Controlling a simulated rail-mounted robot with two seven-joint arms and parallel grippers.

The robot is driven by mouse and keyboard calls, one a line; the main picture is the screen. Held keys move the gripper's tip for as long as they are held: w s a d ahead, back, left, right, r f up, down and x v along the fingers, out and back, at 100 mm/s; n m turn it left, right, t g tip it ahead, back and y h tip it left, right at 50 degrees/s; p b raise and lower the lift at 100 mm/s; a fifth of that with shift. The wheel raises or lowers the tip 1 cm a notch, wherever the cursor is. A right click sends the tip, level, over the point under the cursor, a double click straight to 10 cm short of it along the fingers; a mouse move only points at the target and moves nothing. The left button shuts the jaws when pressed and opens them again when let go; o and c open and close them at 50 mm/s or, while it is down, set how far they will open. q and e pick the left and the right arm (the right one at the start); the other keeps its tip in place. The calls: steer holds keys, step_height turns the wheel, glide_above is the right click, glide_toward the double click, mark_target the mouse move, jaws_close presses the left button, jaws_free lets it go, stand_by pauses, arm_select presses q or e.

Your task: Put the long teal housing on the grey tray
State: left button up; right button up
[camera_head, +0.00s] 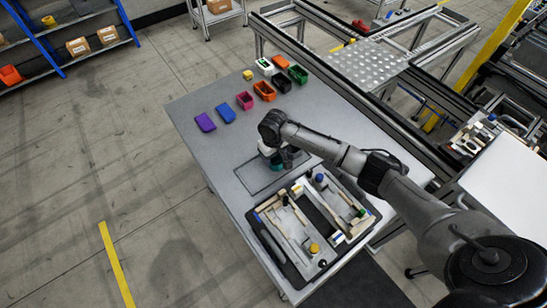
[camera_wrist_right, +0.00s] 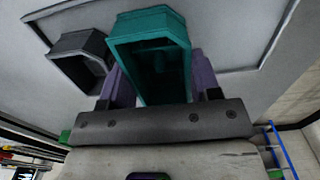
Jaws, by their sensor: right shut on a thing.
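The long teal housing (camera_wrist_right: 150,45) is an open, box-like part between the purple fingers of my right gripper (camera_wrist_right: 160,85) in the right wrist view. The gripper is shut on it. In the head view a bit of teal shows below my right wrist (camera_head: 277,160), over or at the right part of the grey tray (camera_head: 250,179). The tray is a flat rectangle with a dark outline; its surface also shows in the wrist view (camera_wrist_right: 225,35). I cannot tell whether the housing touches it. A dark grey housing (camera_wrist_right: 82,48) lies close left of the teal one. My left gripper is not in view.
A black case (camera_head: 270,247) with assorted parts lies in front of the grey tray. The table's left side is clear.

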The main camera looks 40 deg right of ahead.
steer(key=shift+f, duration=0.8)
steer(key=shift+f, duration=0.1)
steer(key=o, duration=0.7)
steer(key=shift+r, duration=0.3)
step_height(320, 180, up, 12)
steer(key=p, duration=0.1)
steer(key=shift+f, duration=0.2)
steer(key=shift+a, duration=0.1)
